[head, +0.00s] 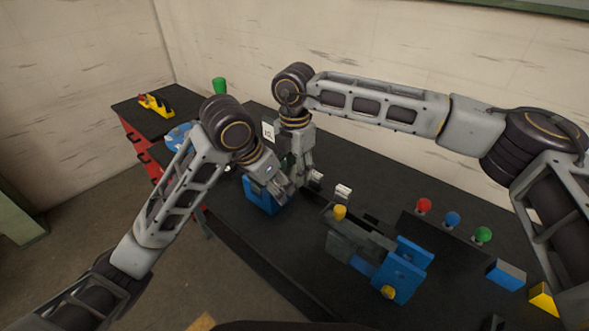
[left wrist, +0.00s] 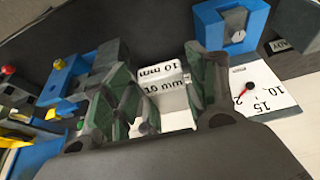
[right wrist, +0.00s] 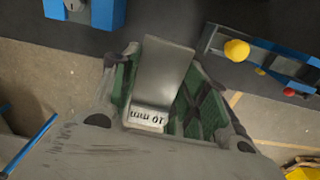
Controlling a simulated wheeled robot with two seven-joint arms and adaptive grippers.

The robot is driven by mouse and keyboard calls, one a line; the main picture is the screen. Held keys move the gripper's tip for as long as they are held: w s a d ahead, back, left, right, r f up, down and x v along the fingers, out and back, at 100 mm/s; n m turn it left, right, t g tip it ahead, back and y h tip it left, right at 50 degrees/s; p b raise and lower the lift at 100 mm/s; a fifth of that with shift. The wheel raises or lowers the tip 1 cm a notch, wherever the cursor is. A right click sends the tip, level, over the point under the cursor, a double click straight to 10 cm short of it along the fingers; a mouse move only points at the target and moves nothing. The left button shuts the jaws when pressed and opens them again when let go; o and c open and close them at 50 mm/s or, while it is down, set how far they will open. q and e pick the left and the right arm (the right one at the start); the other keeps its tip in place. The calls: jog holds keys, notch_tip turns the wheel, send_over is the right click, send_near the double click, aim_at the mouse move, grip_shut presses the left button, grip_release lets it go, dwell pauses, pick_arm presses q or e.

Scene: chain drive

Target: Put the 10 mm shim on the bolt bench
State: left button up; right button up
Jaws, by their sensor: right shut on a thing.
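The 10 mm shim (right wrist: 165,75) is a grey plate with a white "10 mm" label, between my right gripper's green-lined fingers in the right wrist view. My right gripper (right wrist: 170,100) is shut on it. In the head view my right gripper (head: 300,182) is close beside my left gripper (head: 284,194), above the dark bench. In the left wrist view white faces marked "10 mm" (left wrist: 163,88) show between my left gripper's (left wrist: 155,100) spread fingers. Its fingers stand apart, and contact with the shim is unclear. I cannot tell which surface is the bolt bench.
A grey-blue fixture (head: 352,246) with yellow knobs stands right of the grippers. Red (head: 424,205), blue (head: 452,219) and green (head: 483,235) knobs are behind it. A blue block (head: 262,198) is under my left gripper. A side bench (head: 138,109) with red drawers is at back left.

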pick_arm(q)
jog(key=shift+o, duration=0.4)
jog(key=shift+a+r, duration=0.1)
jog(key=shift+r, duration=0.1)
jog(key=v, duration=1.1)
jog(key=shift+s+r, duration=0.15)
jog(key=shift+r, duration=0.05)
dwell(0.4)
jog(key=shift+a, duration=0.1)
dwell(0.3)
